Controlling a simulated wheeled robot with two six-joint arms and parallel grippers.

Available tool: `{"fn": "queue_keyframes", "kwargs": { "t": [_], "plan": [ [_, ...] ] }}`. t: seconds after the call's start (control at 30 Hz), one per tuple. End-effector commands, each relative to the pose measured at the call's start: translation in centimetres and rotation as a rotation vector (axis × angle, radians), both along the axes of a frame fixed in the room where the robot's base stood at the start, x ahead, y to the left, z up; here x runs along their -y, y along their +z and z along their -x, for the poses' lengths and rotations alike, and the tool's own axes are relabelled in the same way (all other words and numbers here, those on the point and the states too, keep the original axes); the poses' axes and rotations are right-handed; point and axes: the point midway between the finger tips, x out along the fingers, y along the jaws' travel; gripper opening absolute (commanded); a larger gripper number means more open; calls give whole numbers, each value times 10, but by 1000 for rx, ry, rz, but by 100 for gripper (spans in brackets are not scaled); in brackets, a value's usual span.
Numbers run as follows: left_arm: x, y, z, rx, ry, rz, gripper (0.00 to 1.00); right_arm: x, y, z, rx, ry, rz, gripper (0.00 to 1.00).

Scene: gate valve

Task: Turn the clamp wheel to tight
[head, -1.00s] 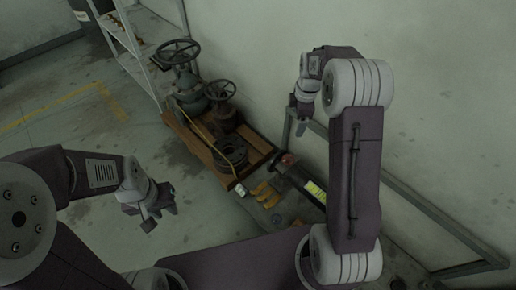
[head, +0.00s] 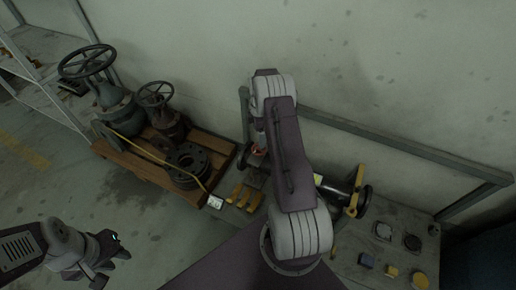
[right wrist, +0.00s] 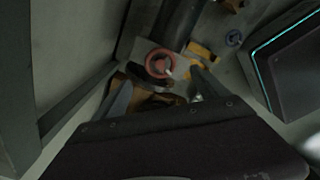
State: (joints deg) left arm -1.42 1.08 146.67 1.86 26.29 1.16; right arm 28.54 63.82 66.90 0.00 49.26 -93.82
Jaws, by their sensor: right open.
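A small red wheel (right wrist: 160,63) shows in the right wrist view, likely the clamp wheel; a bit of red (head: 257,151) shows in the head view beside my right arm. My right gripper (right wrist: 157,80) is open, its two dark fingers on either side of the view just below the wheel. I cannot tell whether they touch it. In the head view my right arm hides the right gripper and much of the bench around the wheel. My left gripper (head: 104,262) hangs at the lower left, away from the bench; its jaw opening is unclear.
A grey bench (head: 345,250) carries yellow pieces (head: 247,196), a dark wheel with a yellow bar (head: 357,195) and small parts. A wooden pallet (head: 145,168) with large valves (head: 112,100) stands left. A grey rail (head: 400,152) runs along the wall behind.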

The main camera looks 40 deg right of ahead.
Motion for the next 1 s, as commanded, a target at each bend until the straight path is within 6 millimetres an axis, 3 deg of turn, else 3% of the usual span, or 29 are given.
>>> {"fn": "queue_keyframes", "kwargs": {
  "t": [0.2, 0.33, 0.5, 0.73, 0.77, 0.9, 1.0],
  "plan": [
    [0, -29, 0, 0, 0, 0, 30, -1, -52, 1, -4, 1, -2, 84],
    [0, -39, 0, 0, 0, 0, 30, -1, -74, 0, -1, 1, 0, 84],
    [0, -44, 0, 0, 0, 0, 30, -1, -85, 0, -1, 1, 0, 84],
    [0, -43, 0, 0, 0, 0, 30, -1, -85, 0, -1, 1, 0, 84],
    [0, -43, 0, 0, 0, 0, 30, -1, -85, 0, -1, 1, 0, 81],
    [0, -43, 0, 0, 0, 0, 30, -1, -85, 0, 0, 1, 0, 42],
    [0, -43, 0, 0, 0, 0, 30, -1, -85, 0, -1, 1, 0, 22]
  ]
}}
